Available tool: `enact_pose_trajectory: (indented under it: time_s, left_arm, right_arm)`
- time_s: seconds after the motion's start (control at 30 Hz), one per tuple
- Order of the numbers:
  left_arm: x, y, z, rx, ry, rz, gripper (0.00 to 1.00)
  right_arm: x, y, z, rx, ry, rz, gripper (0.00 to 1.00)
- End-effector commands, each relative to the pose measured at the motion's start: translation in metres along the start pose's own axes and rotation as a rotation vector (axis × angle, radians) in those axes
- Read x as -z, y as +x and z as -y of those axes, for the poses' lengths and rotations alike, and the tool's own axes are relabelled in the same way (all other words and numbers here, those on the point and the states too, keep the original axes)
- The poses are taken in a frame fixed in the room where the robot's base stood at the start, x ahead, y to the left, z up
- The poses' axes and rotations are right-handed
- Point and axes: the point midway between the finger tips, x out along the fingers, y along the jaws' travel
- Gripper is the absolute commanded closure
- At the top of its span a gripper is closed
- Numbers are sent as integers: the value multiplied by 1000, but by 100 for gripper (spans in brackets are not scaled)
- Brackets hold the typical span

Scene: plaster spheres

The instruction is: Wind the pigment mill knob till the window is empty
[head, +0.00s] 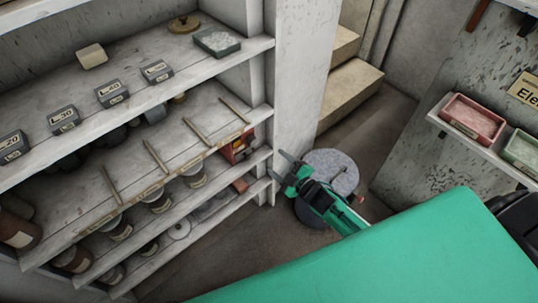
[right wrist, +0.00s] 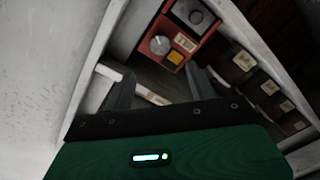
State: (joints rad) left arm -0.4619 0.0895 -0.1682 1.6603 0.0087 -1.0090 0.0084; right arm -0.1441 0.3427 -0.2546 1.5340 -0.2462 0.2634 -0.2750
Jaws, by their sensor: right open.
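The pigment mill is a red box (head: 237,147) at the right end of a shelf in the head view, small and partly shaded. In the right wrist view the red mill (right wrist: 183,32) shows a pale round knob (right wrist: 160,44), a dark window with a round shape in it (right wrist: 195,14), a white label and a yellow-orange square. I cannot tell what the window holds. My right gripper (head: 282,167) is open and empty, to the right of the shelf end and apart from the mill. In its wrist view the open fingers (right wrist: 160,76) point toward the mill. My left gripper is out of view.
A white upright wall (head: 297,70) stands close by the right gripper. Shelves hold labelled grey blocks (head: 64,120), thin rods and dark jars (head: 195,176). A round grey top (head: 332,170) lies behind the gripper. Pink (head: 472,120) and green trays sit on a right-hand shelf.

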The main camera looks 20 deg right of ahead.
Motion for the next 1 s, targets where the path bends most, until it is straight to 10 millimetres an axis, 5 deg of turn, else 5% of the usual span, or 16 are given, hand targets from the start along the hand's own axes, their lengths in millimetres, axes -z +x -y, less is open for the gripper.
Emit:
enact_pose_trajectory:
  time_s: [0.3, 0.87, 1.0]
  left_arm:
    - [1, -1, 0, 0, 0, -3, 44]
    - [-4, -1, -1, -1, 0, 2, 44]
    - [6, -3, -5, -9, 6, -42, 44]
  right_arm:
    - [0, -26, 0, 0, 0, 1, 43]
    - [0, -26, 0, 0, -7, 0, 42]
    - [0, -24, 4, -3, -149, -17, 42]
